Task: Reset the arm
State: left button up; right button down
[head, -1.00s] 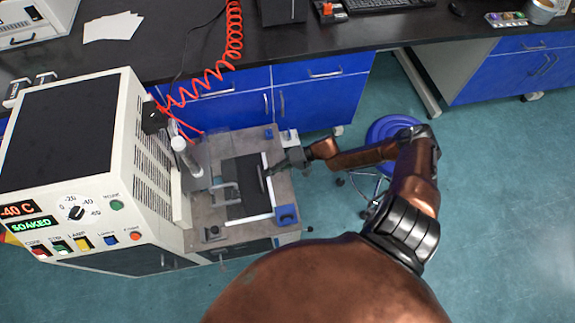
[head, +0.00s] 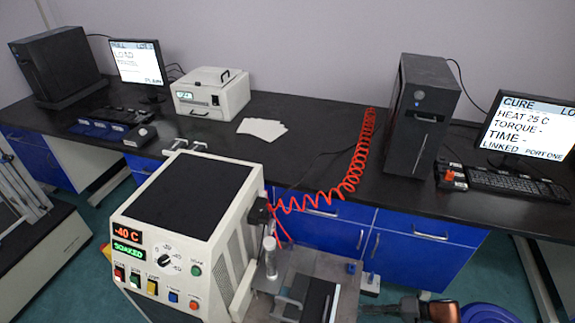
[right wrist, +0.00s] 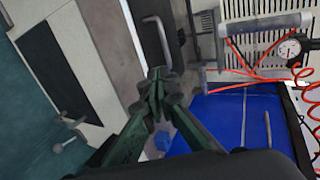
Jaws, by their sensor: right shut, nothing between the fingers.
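My right gripper (head: 372,308) shows at the bottom edge of the head view, with its copper-coloured arm behind it. It is beside the right side of the machine's grey platform (head: 335,268). In the right wrist view its green fingers (right wrist: 160,82) meet at the tips, shut and empty, over the platform area. The cream machine (head: 190,230) reads "-40 C" and "SOAKED" and has a knob and several coloured buttons. A dark plate (head: 318,300) with a handle lies on the platform, partly cut off by the frame. My left gripper is out of view.
A black bench (head: 310,130) runs behind, with a computer tower (head: 420,115), a monitor (head: 528,135) reading "CURE", a keyboard (head: 515,185) and a white box (head: 210,93). A red coiled hose (head: 350,175) hangs to the machine. A blue stool (head: 488,313) stands at the lower right.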

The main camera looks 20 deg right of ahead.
jog(key=s+d+f+n+t+h+p, duration=0.1)
jog(key=s+d+f+n+h+p, duration=0.15)
jog(key=f, duration=0.45)
jog(key=s+d+f+n+t+h+p, duration=0.1)
jog(key=f+h+p, duration=0.25)
jog(key=f, duration=0.45)
jog(key=s+f+n+g+h+p, duration=0.1)
jog(key=s+f+g+h+p, duration=0.15)
jog(key=s+f, duration=0.55)
pick_arm(q)
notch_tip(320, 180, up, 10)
jog(key=p, duration=0.3)
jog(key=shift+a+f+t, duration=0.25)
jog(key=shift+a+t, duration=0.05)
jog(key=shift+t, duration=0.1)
pick_arm(e)
jog(key=s+a+f+n+g, duration=0.1)
jog(key=s+a+f+g, duration=0.1)
jog(key=s, duration=0.9)
jog(key=s+a+f+n+g+h, duration=0.1)
jog(key=s+a+f+g, duration=0.1)
jog(key=s+a+f, duration=0.2)
jog(key=s+a+f+n+g+h, duration=0.1)
jog(key=s+a, duration=0.7)
jog(key=s, duration=1.2)
jog(key=shift+f+n+g, duration=0.55)
jog(key=shift+f+g, duration=0.2)
jog(key=shift+f, duration=0.15)
